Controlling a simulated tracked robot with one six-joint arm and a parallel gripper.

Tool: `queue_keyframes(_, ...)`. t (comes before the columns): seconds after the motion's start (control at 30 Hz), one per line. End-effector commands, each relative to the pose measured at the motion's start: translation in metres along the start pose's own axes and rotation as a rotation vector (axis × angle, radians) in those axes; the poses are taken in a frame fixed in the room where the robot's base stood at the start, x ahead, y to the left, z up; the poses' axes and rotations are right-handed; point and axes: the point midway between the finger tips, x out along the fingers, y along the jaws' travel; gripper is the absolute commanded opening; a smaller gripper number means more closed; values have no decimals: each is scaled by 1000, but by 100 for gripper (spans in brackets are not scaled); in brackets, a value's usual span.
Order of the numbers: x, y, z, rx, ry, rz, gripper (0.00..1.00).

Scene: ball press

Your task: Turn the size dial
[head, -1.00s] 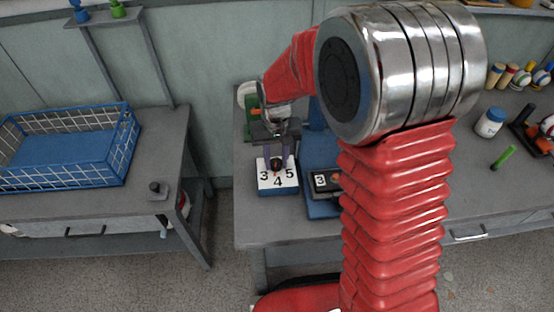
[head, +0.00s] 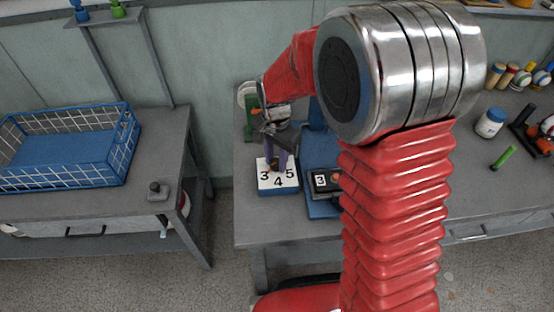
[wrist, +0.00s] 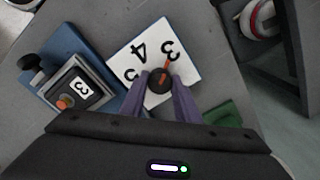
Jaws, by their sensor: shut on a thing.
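The size dial is a dark round knob with an orange pointer (wrist: 165,70) on a white plate marked 3, 4 and 5 (head: 278,182). The plate also shows in the wrist view (wrist: 185,60). There the pointer is toward the 3. My gripper (head: 276,162) comes down on the knob from above. In the wrist view its two purple fingers (wrist: 159,88) are shut on the knob's sides. The fingers partly hide the knob in the head view.
Right of the dial is the blue-based press (head: 322,207) with a small display reading 3 (wrist: 83,88). A blue basket (head: 68,150) and a small dark knob on a grey block (head: 158,190) are on the left bench. A gap separates the benches.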

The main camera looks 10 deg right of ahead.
Motion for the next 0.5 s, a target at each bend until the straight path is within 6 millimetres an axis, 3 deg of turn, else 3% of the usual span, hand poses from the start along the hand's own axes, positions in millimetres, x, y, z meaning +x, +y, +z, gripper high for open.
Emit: queue_keyframes(0.5,-2,-2,-2,46,6,-6,6)
